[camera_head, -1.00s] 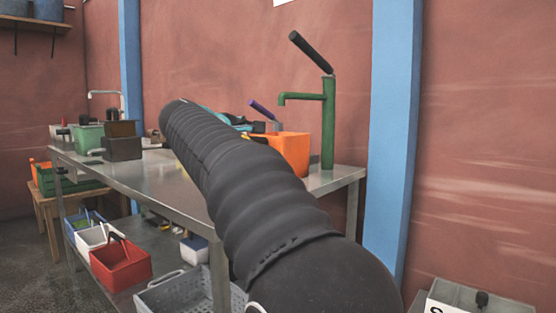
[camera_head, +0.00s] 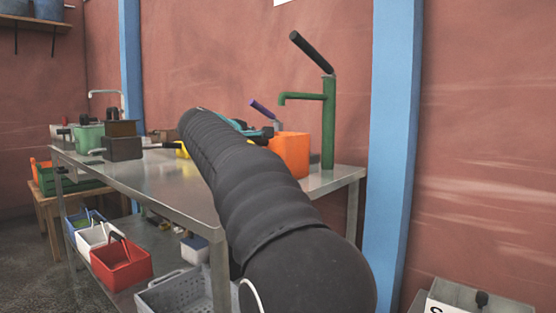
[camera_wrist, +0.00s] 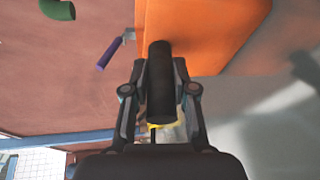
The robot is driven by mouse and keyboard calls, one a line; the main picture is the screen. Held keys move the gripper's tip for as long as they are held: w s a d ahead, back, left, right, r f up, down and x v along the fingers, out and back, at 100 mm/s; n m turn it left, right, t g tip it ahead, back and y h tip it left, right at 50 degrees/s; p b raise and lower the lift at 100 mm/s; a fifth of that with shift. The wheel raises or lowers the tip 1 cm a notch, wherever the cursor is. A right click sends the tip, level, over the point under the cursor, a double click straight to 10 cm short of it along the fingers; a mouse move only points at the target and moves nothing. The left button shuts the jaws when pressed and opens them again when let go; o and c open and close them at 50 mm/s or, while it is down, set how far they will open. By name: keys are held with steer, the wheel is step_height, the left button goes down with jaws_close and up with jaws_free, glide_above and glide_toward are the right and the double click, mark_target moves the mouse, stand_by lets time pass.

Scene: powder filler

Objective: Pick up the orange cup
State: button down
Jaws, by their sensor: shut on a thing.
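The orange cup (camera_head: 292,155) stands on the metal table, left of the green tap, and is partly hidden behind my arm in the head view. In the wrist view the cup (camera_wrist: 215,30) fills the top, with a black handle (camera_wrist: 160,75) pointing toward me. My gripper (camera_wrist: 160,95) has a finger on each side of this handle and is shut on it. In the head view my arm hides the gripper. I cannot see clear space under the cup.
The green tap (camera_head: 328,125) rises close to the cup's right. A dark box-like pot (camera_head: 122,148) and a green pot (camera_head: 88,138) stand at the table's far left. A purple handle (camera_wrist: 110,53) is near the cup. Baskets such as the red one (camera_head: 120,265) sit below.

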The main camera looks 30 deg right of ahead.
steer(key=shift+r, duration=0.15)
steer(key=shift+r+p, duration=0.55)
steer(key=shift+r, duration=0.9)
steer(key=shift+s+a+r, duration=0.1)
steer(key=shift+a+r, duration=0.1)
steer(key=shift+r, duration=0.1)
steer(key=f+b+v, duration=0.1)
steer(key=v, duration=0.7)
steer(key=f+v, duration=0.2)
steer(key=v, duration=0.7)
steer(key=shift+s+a+f+b, duration=0.3)
steer(key=shift+a+f+b, duration=0.1)
steer(key=shift+a, duration=0.05)
